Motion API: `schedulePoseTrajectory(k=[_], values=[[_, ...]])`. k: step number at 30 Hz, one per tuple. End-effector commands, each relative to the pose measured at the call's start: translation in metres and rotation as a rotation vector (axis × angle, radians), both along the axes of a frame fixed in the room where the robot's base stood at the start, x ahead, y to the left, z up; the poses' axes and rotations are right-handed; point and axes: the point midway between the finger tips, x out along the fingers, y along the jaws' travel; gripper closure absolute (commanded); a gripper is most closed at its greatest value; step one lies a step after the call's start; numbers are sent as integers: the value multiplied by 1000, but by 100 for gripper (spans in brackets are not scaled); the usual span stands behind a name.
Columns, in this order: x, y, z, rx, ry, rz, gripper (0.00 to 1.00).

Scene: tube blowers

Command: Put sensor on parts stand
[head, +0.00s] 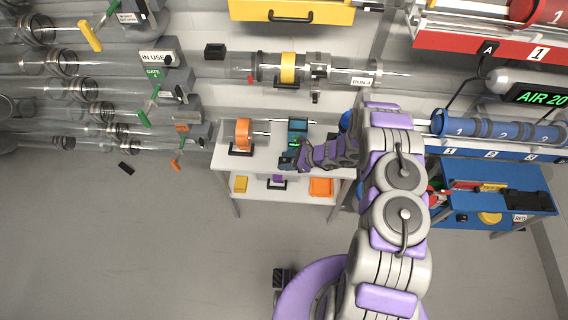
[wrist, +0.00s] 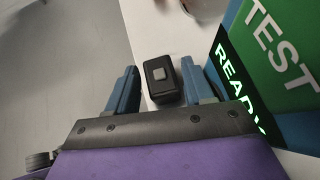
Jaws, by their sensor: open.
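A small black box with a grey square on top, which may be the sensor (wrist: 161,82), lies near the edge of a white surface in the wrist view. My gripper (wrist: 158,67) is open, with one blue finger on each side of the box; contact is not clear. In the head view my gripper (head: 289,161) is at the front edge of a white two-level table (head: 262,162), and the box cannot be made out there. No label shows which furniture is the parts stand.
A green and dark TEST/READY device (wrist: 272,50) stands close right of my gripper; it also shows on the table in the head view (head: 297,128). An orange ring part (head: 243,134) is at the table's left. A blue bench (head: 485,212) stands right. The floor in front is clear.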

Motion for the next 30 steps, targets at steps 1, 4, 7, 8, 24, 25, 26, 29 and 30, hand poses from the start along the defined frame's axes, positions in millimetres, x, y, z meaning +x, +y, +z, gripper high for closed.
schedulePoseTrajectory(k=[1, 4, 7, 8, 24, 25, 26, 29, 30], values=[[0, -1, 0, 1, 0, -1, 48], [0, -2, 1, 2, 0, -1, 48], [0, -3, 1, 3, 0, -2, 57], [0, -4, 1, 4, 0, -2, 60], [0, -2, 1, 2, 0, -1, 98], [0, -2, 1, 2, 0, -1, 98], [0, -2, 1, 2, 0, -1, 98], [1, -3, 2, 2, -1, -2, 98], [1, -4, 3, 2, -1, -2, 98]])
